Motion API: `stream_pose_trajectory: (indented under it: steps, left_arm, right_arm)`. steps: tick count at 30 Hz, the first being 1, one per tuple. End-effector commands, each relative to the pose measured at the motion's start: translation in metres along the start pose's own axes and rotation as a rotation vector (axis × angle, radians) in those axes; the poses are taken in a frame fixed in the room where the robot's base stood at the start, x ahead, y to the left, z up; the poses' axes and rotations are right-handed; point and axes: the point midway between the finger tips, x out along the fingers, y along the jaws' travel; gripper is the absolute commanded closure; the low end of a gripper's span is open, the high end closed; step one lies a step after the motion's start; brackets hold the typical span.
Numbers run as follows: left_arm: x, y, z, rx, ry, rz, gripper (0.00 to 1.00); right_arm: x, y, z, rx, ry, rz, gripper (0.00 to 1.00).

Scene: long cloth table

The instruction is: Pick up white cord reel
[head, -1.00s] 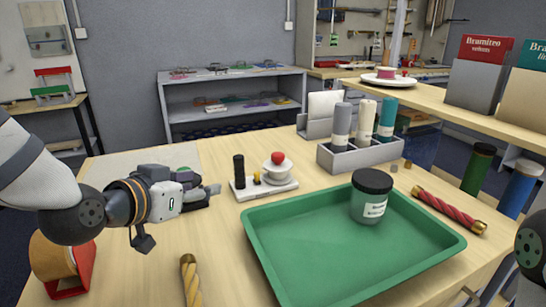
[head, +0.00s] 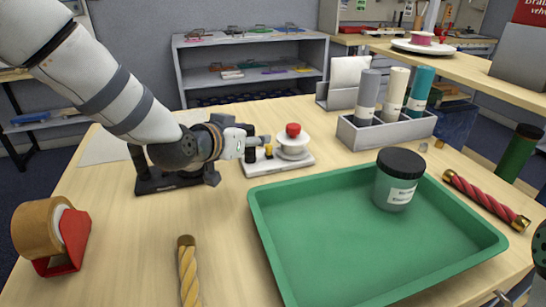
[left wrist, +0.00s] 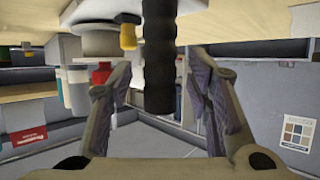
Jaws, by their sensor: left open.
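A white reel-like piece (head: 292,147) with a red knob on top stands on a small white base (head: 262,168) behind the green tray. A black upright cylinder (head: 249,154) and a small yellow knob share that base. My left gripper (head: 262,143) is open, at the left side of this base, close to the black cylinder. The left wrist view appears upside down. In it the black cylinder (left wrist: 159,60) shows between the open fingers (left wrist: 160,95), but I cannot tell how deep. The white piece (left wrist: 95,42) is beside it, outside the fingers.
A green tray (head: 258,225) with a dark-lidded jar (head: 395,185) fills the front right. A grey holder (head: 380,137) with rolls stands behind it. A black stand (head: 165,182) is under my left arm; a tape roll (head: 38,228) and gold rod (head: 188,270) lie front left.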

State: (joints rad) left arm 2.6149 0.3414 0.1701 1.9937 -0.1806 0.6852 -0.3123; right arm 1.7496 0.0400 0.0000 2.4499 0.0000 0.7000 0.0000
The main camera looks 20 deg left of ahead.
Motion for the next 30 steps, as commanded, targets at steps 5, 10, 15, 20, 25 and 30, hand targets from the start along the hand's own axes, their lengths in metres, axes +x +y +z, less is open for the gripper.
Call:
stream_pose_trajectory:
  steps: [5,10,15,20,25,30]
  left_arm:
    - [-0.002,0.000,-0.004,0.001,0.005,0.000,0.61]
    - [-0.002,0.000,-0.003,0.001,0.005,0.000,1.00]
    - [-0.002,0.000,-0.004,0.000,0.007,0.000,1.00]
    - [-0.002,0.000,-0.004,0.000,0.006,0.000,1.00]
    - [-0.006,0.000,-0.015,0.001,0.010,-0.001,1.00]
    - [-0.027,0.009,-0.049,0.007,0.020,0.002,1.00]
  right_arm:
    - [-0.002,0.000,-0.001,0.000,0.005,0.000,0.60]
    - [-0.002,0.000,-0.001,0.000,0.005,0.000,0.60]
    - [-0.002,0.000,-0.001,0.000,0.005,0.000,0.60]
    - [-0.002,0.000,-0.001,0.000,0.005,0.000,0.60]
    - [-0.005,0.000,-0.003,0.000,0.015,-0.001,0.60]
    - [-0.016,-0.001,-0.011,0.000,0.053,-0.002,0.60]
